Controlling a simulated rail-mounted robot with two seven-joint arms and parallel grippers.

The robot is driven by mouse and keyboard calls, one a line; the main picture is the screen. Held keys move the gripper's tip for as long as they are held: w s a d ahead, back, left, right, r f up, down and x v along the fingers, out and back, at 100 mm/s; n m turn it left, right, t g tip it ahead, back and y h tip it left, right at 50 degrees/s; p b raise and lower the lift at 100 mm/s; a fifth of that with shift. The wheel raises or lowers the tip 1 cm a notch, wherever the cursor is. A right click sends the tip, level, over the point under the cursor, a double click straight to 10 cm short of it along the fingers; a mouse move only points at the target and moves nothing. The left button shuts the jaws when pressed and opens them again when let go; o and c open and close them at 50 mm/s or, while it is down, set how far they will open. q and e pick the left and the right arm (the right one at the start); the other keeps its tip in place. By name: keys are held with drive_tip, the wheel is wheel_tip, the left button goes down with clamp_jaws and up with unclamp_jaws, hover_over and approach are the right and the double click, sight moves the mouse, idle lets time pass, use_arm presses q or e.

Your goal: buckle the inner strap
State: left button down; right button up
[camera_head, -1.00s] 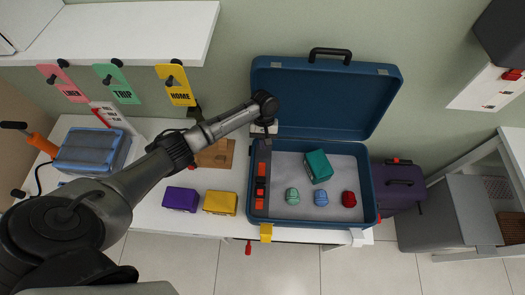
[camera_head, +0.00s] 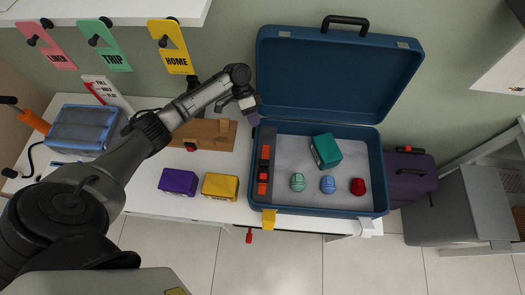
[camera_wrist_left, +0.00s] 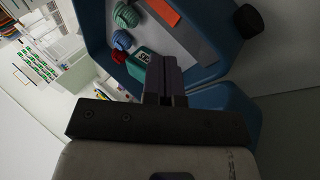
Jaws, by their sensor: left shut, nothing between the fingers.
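The open blue suitcase (camera_head: 376,170) has its lid (camera_head: 335,85) leaning back. Along its left inner side runs a dark strip with the orange-red inner strap (camera_head: 264,170), which shows as several segments with dark gaps. Whether its buckle is joined is too small to tell. My left gripper (camera_head: 253,115) is at the suitcase's back left corner, above the strap's far end and apart from it. In the left wrist view its fingers (camera_wrist_left: 165,78) are together and empty, and an orange strap piece (camera_wrist_left: 162,12) lies beyond them. My right gripper is not in view.
A teal box (camera_head: 325,151) and green, blue and red rolled items lie in the suitcase. Purple (camera_head: 178,181) and yellow (camera_head: 220,187) boxes and a wooden piece (camera_head: 210,134) stand left of it. Hanging tags and a shelf are behind my left arm.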

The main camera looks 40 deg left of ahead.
sight(264, 164)
use_arm(q)
drive_tip(key=m, duration=0.4)
drive_tip(key=shift+d+f+m, duration=0.15)
drive_tip(key=shift+m, duration=0.25)
drive_tip(key=x, duration=0.9)
drive_tip(key=shift+d+f, duration=0.2)
drive_tip(key=shift+f, duration=0.05)
drive_tip(key=shift+s+d+p, duration=0.35)
drive_tip(key=shift+s+d, duration=0.55)
drive_tip(key=shift+s, duration=0.25)
drive_tip(key=shift+s+d, duration=0.25)
drive_tip(key=shift+s, duration=0.1)
drive_tip(key=shift+d, duration=0.1)
